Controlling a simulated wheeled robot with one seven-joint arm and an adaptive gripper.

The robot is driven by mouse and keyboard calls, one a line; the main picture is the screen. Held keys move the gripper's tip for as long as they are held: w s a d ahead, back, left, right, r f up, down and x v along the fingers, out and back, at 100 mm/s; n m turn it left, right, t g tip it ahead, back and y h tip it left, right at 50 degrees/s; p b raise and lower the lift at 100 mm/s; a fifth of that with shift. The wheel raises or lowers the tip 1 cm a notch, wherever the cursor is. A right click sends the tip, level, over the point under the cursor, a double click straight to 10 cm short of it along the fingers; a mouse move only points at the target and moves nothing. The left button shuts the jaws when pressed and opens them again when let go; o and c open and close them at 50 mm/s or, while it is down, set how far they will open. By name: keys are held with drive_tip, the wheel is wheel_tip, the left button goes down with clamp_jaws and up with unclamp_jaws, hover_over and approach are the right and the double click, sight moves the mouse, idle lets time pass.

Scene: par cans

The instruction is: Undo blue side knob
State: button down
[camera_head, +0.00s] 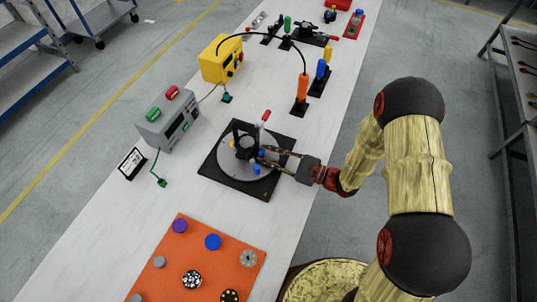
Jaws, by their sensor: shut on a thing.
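A black device (245,137) stands on a round grey plate (226,163) over a black square base (215,177). A blue knob (261,153) is on its right side. A second small blue part (257,169) shows just below, near the plate. A yellow part (232,143) is on the left, and a red-tipped lever (266,115) sticks up behind. My gripper (264,156) reaches in from the right, with its fingertips shut on the blue side knob. The fingers partly hide the knob, so its exact seating cannot be told.
A grey box with red and green parts (168,120) and a yellow box (221,60) stand to the left and behind. Orange and blue handles (302,88) stand behind right. An orange mat (185,240) with several discs lies in front.

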drive_tip(key=c, duration=1.6)
unclamp_jaws()
drive_tip(key=shift+o, duration=0.3)
